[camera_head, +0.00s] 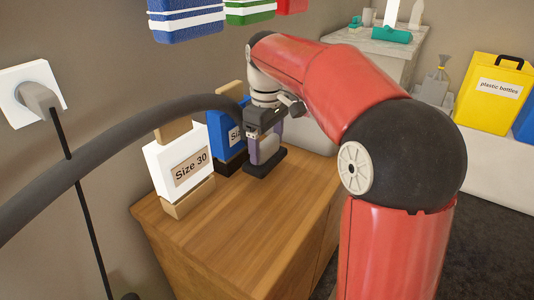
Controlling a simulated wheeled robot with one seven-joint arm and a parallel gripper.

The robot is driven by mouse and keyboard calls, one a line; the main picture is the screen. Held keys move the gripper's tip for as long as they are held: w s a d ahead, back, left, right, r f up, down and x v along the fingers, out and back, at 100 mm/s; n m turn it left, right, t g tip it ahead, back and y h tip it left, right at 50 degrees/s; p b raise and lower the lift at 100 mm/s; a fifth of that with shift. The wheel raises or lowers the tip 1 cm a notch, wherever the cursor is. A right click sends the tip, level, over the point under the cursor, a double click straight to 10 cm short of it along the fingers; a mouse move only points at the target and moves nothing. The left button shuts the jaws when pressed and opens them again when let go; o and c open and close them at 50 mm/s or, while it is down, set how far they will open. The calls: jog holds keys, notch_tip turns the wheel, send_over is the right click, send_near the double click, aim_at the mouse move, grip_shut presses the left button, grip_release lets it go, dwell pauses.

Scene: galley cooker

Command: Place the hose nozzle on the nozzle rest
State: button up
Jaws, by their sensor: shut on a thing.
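My gripper (262,125) is at the end of the red arm, above the wooden cabinet top, and is shut. A thick dark grey hose (130,127) comes in from the left edge and runs up to my gripper. The hose nozzle at its end is mostly hidden by my gripper and wrist. A purple and pale grey piece (266,149) with a black foot shows just below my gripper, on or close to the wood. I cannot tell whether this piece belongs to the nozzle or to its rest. No other nozzle rest can be made out.
A white "Size 30" block (170,172) and a blue block (217,131) stand left of my gripper. The front of the wooden cabinet top (230,235) is clear. A wall socket (30,88) with a plug is at left, a yellow bin (497,110) at right.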

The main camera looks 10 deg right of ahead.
jog(key=shift+f, duration=1.35)
jog(key=shift+f, duration=0.1)
jog(key=o, duration=1.1)
jog(key=shift+c, duration=0.2)
